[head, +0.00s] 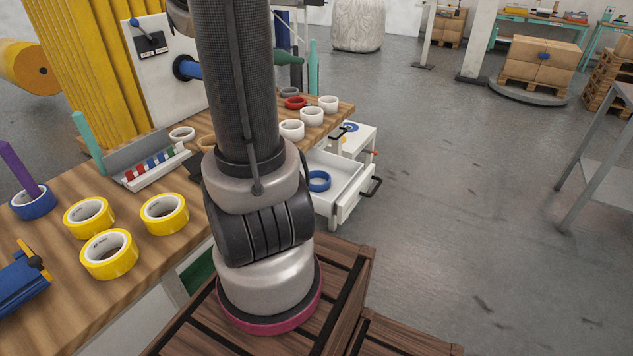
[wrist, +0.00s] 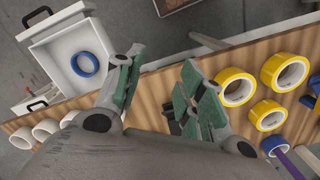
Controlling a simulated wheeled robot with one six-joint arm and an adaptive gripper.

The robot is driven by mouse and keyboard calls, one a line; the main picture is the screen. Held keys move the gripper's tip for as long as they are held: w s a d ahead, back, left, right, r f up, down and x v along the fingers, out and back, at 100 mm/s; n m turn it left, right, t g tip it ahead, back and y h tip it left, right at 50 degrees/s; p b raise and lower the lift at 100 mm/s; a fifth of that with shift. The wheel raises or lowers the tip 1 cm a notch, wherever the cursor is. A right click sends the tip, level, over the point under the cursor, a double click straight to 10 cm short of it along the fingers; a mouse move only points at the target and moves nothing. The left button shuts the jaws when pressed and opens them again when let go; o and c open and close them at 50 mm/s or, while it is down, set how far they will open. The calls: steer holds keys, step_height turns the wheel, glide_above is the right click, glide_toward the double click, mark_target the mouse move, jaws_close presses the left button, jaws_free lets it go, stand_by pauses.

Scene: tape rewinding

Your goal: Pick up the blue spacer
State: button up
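A blue ring (head: 319,181), which looks like the blue spacer, lies flat in an open white drawer (head: 336,188), right of my arm in the head view. In the wrist view the blue ring (wrist: 84,64) lies in the white drawer (wrist: 51,43) at upper left. My gripper (wrist: 162,62) is open and empty, its green-padded fingers spread apart. The ring is left of the fingers and not between them. My gripper does not show in the head view.
Yellow tape rolls (head: 164,214) and a blue roll (head: 34,204) at a purple post (head: 20,170) occupy the left of the wooden bench (head: 165,262). White rolls (head: 291,130) stand near the drawer. Wooden crates (head: 345,300) are below. The floor at right is mostly clear.

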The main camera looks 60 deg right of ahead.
steer(key=s+d+f+m+y, duration=0.1)
steer(key=s+d+f+m, duration=0.25)
steer(key=d+f, duration=0.35)
steer(key=m+h, duration=0.1)
steer(key=m, duration=1.4)
glide_above(321, 191)
step_height(321, 191, down, 14)
steer(key=shift+w+d+f+m+t, duration=0.15)
steer(key=shift+d+m+t, duration=0.15)
steer(key=shift+m, duration=0.25)
step_height(321, 191, down, 8)
steer(key=shift+w+r, duration=0.1)
steer(key=shift+r, duration=0.05)
jaws_close()
